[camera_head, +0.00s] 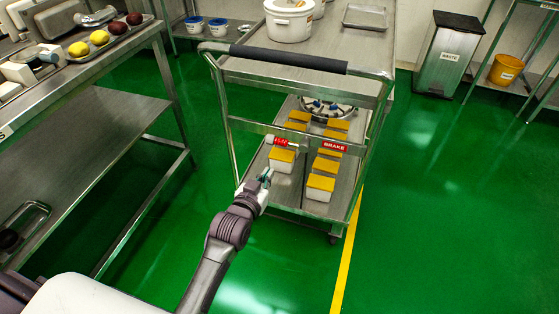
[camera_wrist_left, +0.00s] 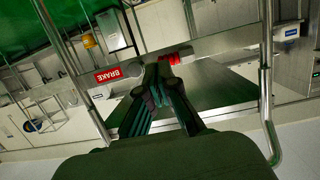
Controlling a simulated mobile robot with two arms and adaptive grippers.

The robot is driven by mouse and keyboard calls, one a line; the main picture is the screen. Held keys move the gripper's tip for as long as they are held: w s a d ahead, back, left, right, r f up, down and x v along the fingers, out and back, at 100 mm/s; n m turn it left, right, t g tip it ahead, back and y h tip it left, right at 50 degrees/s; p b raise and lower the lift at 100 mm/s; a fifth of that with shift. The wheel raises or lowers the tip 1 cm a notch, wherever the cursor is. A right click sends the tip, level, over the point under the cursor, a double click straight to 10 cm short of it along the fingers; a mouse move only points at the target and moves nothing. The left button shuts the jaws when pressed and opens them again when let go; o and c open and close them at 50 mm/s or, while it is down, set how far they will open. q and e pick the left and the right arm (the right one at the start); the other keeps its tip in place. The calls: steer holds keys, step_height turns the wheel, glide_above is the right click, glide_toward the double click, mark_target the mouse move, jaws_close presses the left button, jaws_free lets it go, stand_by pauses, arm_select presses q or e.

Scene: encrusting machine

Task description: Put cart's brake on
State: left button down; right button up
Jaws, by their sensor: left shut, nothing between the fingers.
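The metal cart (camera_head: 372,72) stands in front of me with a dark push handle (camera_head: 288,59). Its front crossbar carries a red BRAKE label (camera_head: 333,146) and, left of it, a red brake lever (camera_head: 281,142). My left gripper (camera_head: 266,176) is shut and empty, just in front of the cart, below and slightly left of the lever. In the left wrist view the fingertips (camera_wrist_left: 164,66) point at the crossbar, and the red lever (camera_wrist_left: 174,58) shows just beyond them, partly hidden. I cannot tell whether they touch it. The right gripper is not in view.
The cart's lower shelf holds several yellow-lidded tubs (camera_head: 282,159), and a white pot (camera_head: 289,20) stands on top. A steel table (camera_head: 105,125) is on the left. A waste bin (camera_head: 446,55) and an orange bucket (camera_head: 506,69) stand back right. The green floor right of the cart is clear.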

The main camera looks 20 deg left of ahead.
arm_select(q)
step_height(320, 180, up, 7)
steer(key=t+b, duration=0.1)
steer(key=t, duration=0.1)
steer(key=shift+a+r, duration=0.15)
steer(key=shift+a, duration=0.15)
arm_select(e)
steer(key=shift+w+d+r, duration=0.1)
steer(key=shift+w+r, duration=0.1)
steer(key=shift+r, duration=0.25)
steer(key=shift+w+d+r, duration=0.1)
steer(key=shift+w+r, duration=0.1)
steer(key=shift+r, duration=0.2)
arm_select(q)
steer(key=shift+w, duration=0.2)
steer(key=b, duration=0.2)
glide_above(278, 142)
steer(key=s, duration=0.3)
steer(key=f, duration=0.1)
steer(key=f+b, duration=0.1)
steer(key=w+f, duration=0.1)
steer(key=f, duration=0.1)
steer(key=shift+d, duration=0.25)
steer(key=shift+f, duration=0.3)
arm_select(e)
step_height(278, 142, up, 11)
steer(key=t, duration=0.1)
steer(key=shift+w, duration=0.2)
